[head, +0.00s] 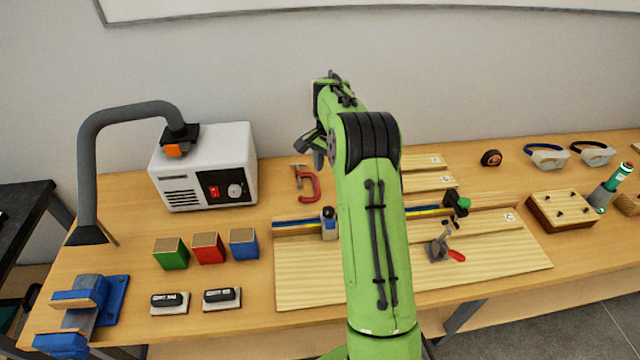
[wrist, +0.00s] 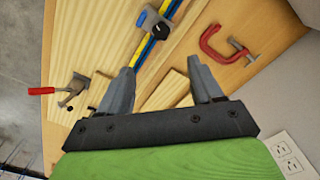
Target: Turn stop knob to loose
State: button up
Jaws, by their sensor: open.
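A yellow-and-blue rail (head: 295,224) runs along the wooden jig board (head: 305,285). A grey-and-blue block with a dark knob (head: 328,222) sits on the rail, left of my arm. A black block with a green knob (head: 463,202) sits toward the rail's right end. I cannot tell which is the stop knob. In the wrist view, the grey-and-blue block (wrist: 152,24) lies beyond my fingertips, and the green knob is not seen. My gripper (head: 313,150) is raised behind the board, partly hidden by my arm. In the wrist view, its fingers (wrist: 159,64) are apart and empty.
A toggle clamp with red handle (head: 442,250) stands on the board. A red C-clamp (head: 308,184) lies behind it. A white machine (head: 205,165) and coloured blocks (head: 208,248) are at left; a drilled wooden block (head: 562,210) is at right.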

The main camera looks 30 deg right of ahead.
aim_at(328, 210)
notch_tip(328, 210, down, 16)
jog(key=shift+w+r+b, duration=0.1)
jog(key=shift+b, duration=0.5)
jog(key=c, duration=1.1)
jog(key=shift+o, duration=0.2)
